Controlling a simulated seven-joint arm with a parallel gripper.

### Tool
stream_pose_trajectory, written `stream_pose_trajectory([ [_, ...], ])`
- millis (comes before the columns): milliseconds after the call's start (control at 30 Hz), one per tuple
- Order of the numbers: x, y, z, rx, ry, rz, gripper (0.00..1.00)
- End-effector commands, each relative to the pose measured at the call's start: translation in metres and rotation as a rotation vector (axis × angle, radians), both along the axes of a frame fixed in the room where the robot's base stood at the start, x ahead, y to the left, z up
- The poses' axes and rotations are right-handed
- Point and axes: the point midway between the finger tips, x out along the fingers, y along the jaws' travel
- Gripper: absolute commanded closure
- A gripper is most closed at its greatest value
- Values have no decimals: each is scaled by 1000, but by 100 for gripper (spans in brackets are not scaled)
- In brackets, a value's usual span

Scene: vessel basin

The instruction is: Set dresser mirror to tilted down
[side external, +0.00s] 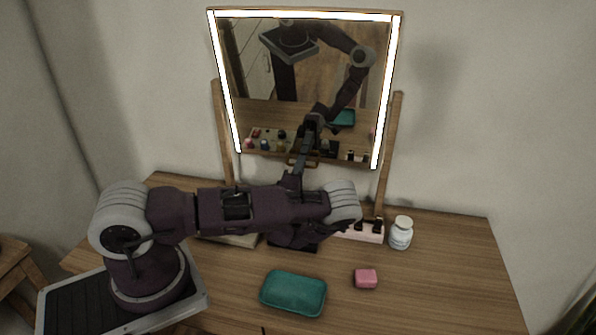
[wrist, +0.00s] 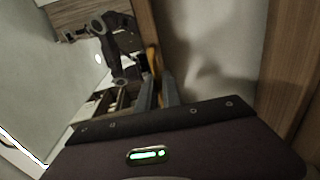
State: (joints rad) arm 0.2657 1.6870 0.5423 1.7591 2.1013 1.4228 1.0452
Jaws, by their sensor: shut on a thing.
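The dresser mirror (side external: 300,80), with a lit white border and a thin wooden edge, hangs between two wooden posts. Its top edge looks wider than its bottom edge, so its top appears to lean out toward the camera and its face downward. My gripper (side external: 304,156) is at the middle of the mirror's bottom edge, shut on what looks like a small wooden handle there. In the wrist view, my gripper's fingers (wrist: 158,90) are beside this orange-brown handle (wrist: 153,58). The exact contact is hard to see. The mirror's face (wrist: 45,75) fills the left of that view.
A teal case (side external: 293,293), a pink block (side external: 365,278) and a white jar (side external: 401,233) stand on the wooden dresser top (side external: 450,275). A pale tray with small dark-topped items (side external: 365,231) sits below the mirror, partly hidden by my arm. The top's right side is clear.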

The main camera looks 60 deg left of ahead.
Motion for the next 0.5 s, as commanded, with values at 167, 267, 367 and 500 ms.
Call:
stream_pose_trajectory([
  [167, 5, 5, 0, 1, 2, 0, 100],
  [267, 5, 5, -1, 0, 3, 0, 100],
  [367, 5, 5, -1, 0, 3, -1, 87],
  [500, 5, 5, 0, 1, 2, -1, 70],
])
